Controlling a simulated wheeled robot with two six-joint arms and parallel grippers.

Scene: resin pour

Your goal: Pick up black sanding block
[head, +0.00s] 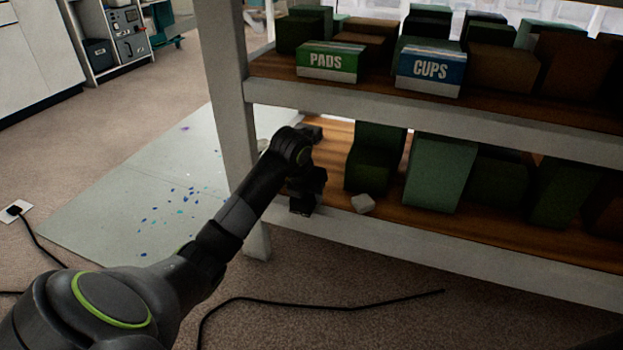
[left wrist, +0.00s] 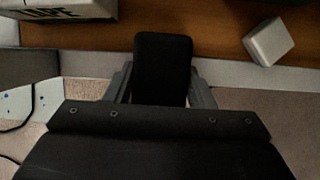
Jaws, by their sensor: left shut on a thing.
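The black sanding block (left wrist: 162,68) is between the two grey fingers of my left gripper (left wrist: 160,88) in the left wrist view. The fingers touch it on both sides, and its far end sticks out past them over the wooden lower shelf. In the head view my left gripper (head: 306,188) is at the left end of the lower shelf, by its front edge. Dark gripper and dark block are hard to tell apart there. I cannot tell whether the block still touches the shelf. My right gripper is not in view.
A pale grey block (head: 363,204) lies on the lower shelf to the right; it also shows in the left wrist view (left wrist: 268,42). Green boxes (head: 440,172) stand behind it. The white shelf post (head: 232,100) is close to my left arm. A black cable (head: 320,299) lies on the carpet.

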